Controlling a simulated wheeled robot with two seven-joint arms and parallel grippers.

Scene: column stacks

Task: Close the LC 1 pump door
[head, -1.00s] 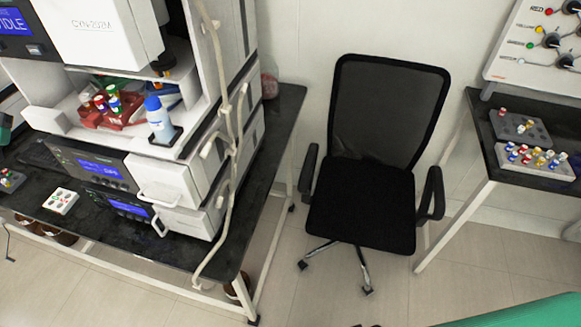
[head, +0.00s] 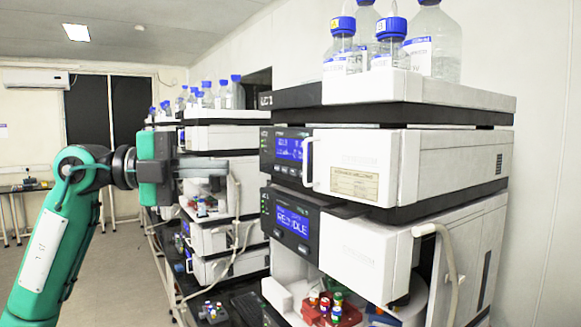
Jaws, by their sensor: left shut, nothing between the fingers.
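The near stack of white and black instruments fills the right half of the head view, with a label that seems to read LC 1 on its top black module (head: 290,97). Below it is a unit with a lit blue display (head: 290,149) and a white front door (head: 356,150) with a white loop handle (head: 308,163) at its left edge. My left gripper (head: 226,167) is shut and empty, pointing right, left of the door and apart from the handle in the picture. My right gripper is not in view.
A second unit with a blue display (head: 292,221) sits below. Solvent bottles (head: 392,40) stand on top in a tray. Coloured vials (head: 325,305) are at the bottom. Another stack (head: 219,138) stands behind my left gripper. Open floor (head: 120,262) lies at left.

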